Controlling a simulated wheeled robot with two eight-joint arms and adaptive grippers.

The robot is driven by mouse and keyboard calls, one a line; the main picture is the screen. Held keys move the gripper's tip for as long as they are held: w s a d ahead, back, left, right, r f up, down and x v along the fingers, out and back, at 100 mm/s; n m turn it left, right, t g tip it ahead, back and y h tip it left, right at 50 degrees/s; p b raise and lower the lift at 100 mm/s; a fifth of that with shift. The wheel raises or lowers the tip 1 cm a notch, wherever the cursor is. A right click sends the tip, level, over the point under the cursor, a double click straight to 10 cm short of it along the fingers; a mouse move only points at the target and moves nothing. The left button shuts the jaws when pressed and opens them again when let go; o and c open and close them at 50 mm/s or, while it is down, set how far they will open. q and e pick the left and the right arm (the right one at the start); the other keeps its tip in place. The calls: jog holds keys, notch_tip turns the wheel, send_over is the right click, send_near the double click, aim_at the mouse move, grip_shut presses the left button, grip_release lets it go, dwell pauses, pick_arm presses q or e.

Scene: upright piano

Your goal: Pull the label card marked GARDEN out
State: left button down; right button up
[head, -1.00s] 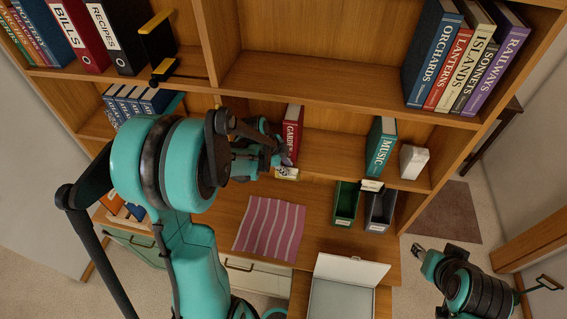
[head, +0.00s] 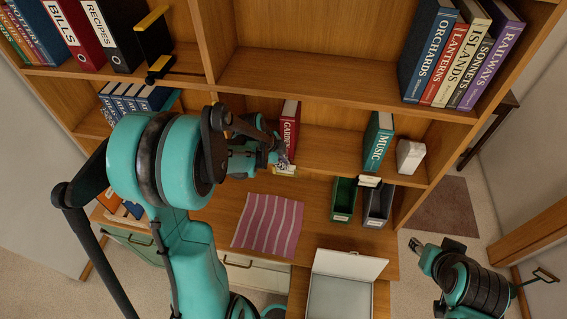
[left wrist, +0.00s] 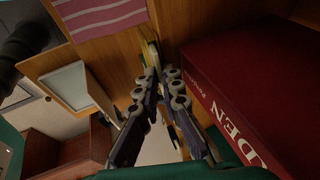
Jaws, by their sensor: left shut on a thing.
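The red GARDEN book (head: 289,125) stands on the middle shelf and fills the right side of the left wrist view (left wrist: 255,90). A small pale label card (head: 286,171) sits at the shelf edge below it, mostly hidden by my gripper; its print cannot be read. My left gripper (head: 281,160) is at this card, just below the book. In the left wrist view, its fingers (left wrist: 161,72) are shut on the card's thin pale and yellowish edge (left wrist: 149,52). My right gripper (head: 430,248) hangs low at the right, far from the shelf; its jaws are unclear.
The MUSIC book (head: 379,143) stands to the right, with another card (head: 370,181) at the shelf edge below. A green bin (head: 344,198) and a dark bin (head: 378,205) stand on the lower surface beside a striped cloth (head: 268,225). An open white box (head: 340,295) is in front.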

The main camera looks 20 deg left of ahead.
pick_arm(q)
jog(key=shift+w+r, duration=0.1)
jog(key=shift+r, duration=0.1)
notch_tip(320, 180, up, 4)
jog(key=p, duration=0.3)
jog(key=shift+w, duration=0.1)
dwell(0.6)
jog(key=shift+r, duration=0.15)
jog(key=shift+r, duration=0.15)
jog(key=shift+r+p, duration=3)
jog(key=shift+r, duration=1.5)
jog(key=shift+s+a+f, duration=0.1)
jog(key=shift+s, duration=0.1)
